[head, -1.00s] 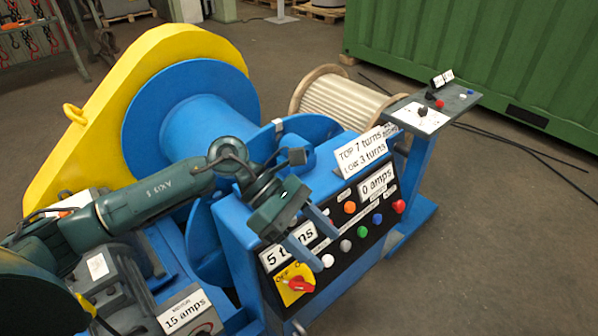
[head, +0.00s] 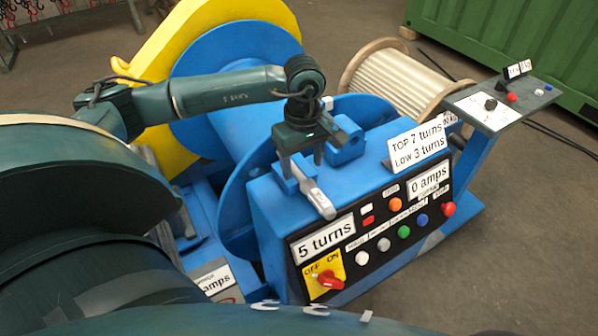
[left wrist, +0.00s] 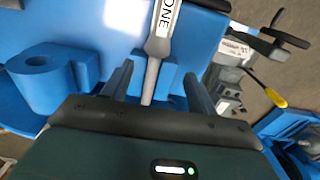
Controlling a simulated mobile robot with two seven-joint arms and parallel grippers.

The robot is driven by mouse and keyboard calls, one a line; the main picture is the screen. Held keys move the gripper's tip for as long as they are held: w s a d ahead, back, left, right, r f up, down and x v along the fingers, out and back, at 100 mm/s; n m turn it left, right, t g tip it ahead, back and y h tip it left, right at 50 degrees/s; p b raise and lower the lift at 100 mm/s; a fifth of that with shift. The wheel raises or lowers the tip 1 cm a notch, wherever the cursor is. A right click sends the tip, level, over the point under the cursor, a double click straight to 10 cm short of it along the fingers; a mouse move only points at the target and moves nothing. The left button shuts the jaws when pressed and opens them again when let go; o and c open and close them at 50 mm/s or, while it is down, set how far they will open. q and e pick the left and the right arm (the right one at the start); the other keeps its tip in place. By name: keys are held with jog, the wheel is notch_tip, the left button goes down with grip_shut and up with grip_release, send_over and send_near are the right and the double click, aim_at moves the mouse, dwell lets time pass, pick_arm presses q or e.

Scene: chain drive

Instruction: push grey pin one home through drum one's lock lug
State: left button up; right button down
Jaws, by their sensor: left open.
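Grey pin one (head: 320,200), a flat-handled pin marked ONE, lies slanting across the top edge of the blue control cabinet. It also shows in the left wrist view (left wrist: 161,32), its thin shank running down between my fingers. My left gripper (head: 302,165) is open above the shank, a finger on each side, with gaps visible in the left wrist view. A blue lug with a round hole (head: 346,141) stands right of the gripper; another blue block (head: 287,181) is partly behind the fingers. The blue drum flange (head: 245,175) is behind them. The pin's tip is hidden.
The cabinet front carries buttons, a yellow switch plate (head: 322,272) with a red knob, and signs such as 5 turns (head: 325,239). A larger blue drum (head: 235,60) with a yellow guard stands behind. A pale rope drum (head: 400,75) and a small console (head: 505,103) are at right.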

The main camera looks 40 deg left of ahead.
aim_at(306, 179)
pick_arm(q)
jog(key=f, duration=0.2)
jog(key=f+p, duration=0.1)
jog(key=f, duration=0.2)
jog(key=shift+w+d+f, duration=0.2)
jog(key=shift+d+f, duration=0.1)
jog(key=shift+d, duration=0.05)
jog(key=shift+c, duration=0.2)
jog(key=shift+r, duration=0.1)
grip_shut()
